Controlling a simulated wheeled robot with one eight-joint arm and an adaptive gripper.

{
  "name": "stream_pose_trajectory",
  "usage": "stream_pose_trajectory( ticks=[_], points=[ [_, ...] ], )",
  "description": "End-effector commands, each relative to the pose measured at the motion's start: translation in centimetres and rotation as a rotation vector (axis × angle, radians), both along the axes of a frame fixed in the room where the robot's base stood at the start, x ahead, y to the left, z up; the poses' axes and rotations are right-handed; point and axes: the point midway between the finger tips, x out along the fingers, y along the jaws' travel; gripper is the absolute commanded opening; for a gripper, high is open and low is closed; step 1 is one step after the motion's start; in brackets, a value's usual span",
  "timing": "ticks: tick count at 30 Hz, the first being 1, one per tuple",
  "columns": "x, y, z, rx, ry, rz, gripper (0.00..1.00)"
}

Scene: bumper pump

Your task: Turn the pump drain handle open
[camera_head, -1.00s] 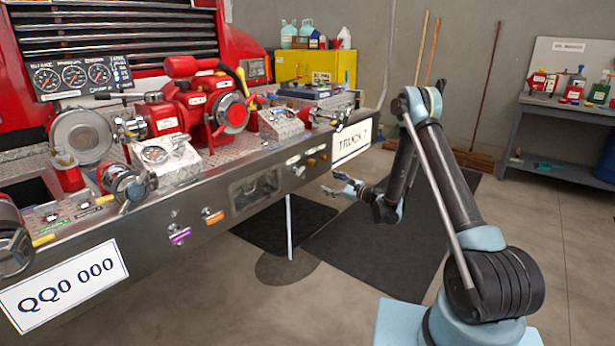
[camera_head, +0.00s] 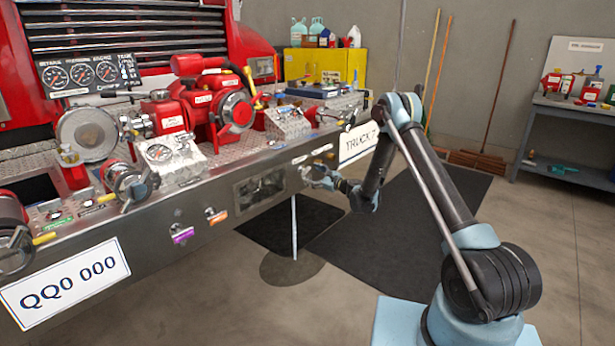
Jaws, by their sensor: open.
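I cannot tell for sure which handle is the pump drain handle, as the small labels are unreadable. Small controls sit on the bumper's front face left of the TRUCK 7 plate, below pale labels (camera_head: 299,160). My gripper (camera_head: 311,178) is open in front of that part of the bumper and partly covers the small controls. I cannot tell whether it touches any of them. Two more small handles, with a purple tag (camera_head: 181,234) and an orange tag (camera_head: 216,216), hang farther left on the bumper (camera_head: 150,232).
The TRUCK 7 plate (camera_head: 358,142) is right of my gripper, close to my arm. A red pump (camera_head: 215,105) and gauges stand on the bumper deck. A yellow cabinet (camera_head: 325,64) is behind.

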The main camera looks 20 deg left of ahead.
Motion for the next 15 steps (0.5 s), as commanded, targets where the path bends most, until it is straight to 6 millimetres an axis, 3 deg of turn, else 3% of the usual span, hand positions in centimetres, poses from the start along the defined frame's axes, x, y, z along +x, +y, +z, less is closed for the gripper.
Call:
stream_pose_trajectory(
  ticks=[6,15],
  points=[
    [0.3,1.8,0.0,0.000,0.000,0.001,0.73],
    [0.0,2.6,0.0,0.000,0.000,0.007,0.73]
  ],
)
